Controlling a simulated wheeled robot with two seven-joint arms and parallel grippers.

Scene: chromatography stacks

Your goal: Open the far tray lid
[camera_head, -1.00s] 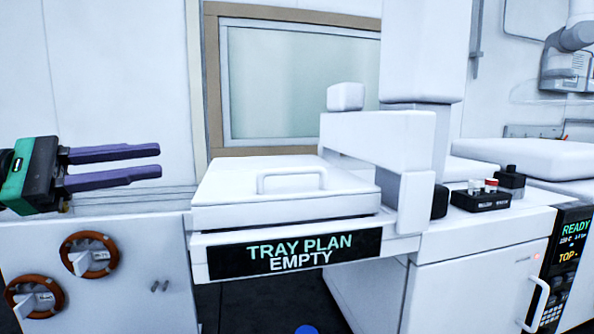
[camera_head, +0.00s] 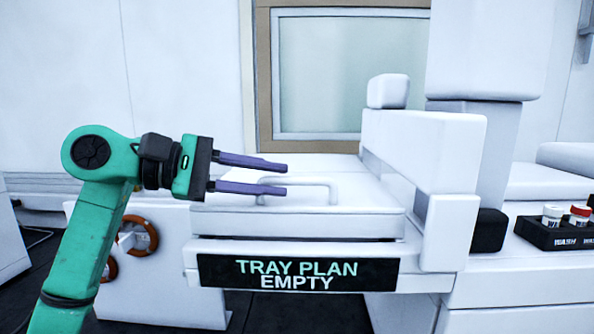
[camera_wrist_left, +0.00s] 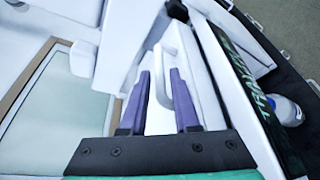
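The white tray lid (camera_head: 300,224) lies flat and closed on the tray unit, above a dark sign reading "TRAY PLAN EMPTY" (camera_head: 298,274). Its raised white bar handle (camera_head: 328,187) is on top; the left part is overlapped by my gripper in the head view. My left gripper (camera_head: 286,177) is open, with two purple fingers pointing right at the handle's left part. In the left wrist view, the handle (camera_wrist_left: 167,75) shows between or just beyond the open fingers (camera_wrist_left: 159,72); I cannot tell if they touch it. My right gripper is not in view.
A white overhanging arm and column (camera_head: 425,145) stand right of the lid. A black rack with capped wash bottles (camera_head: 555,232) is farther right. A cabinet with orange-ringed knobs (camera_head: 140,236) is behind my left arm. A framed window (camera_head: 345,75) is behind.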

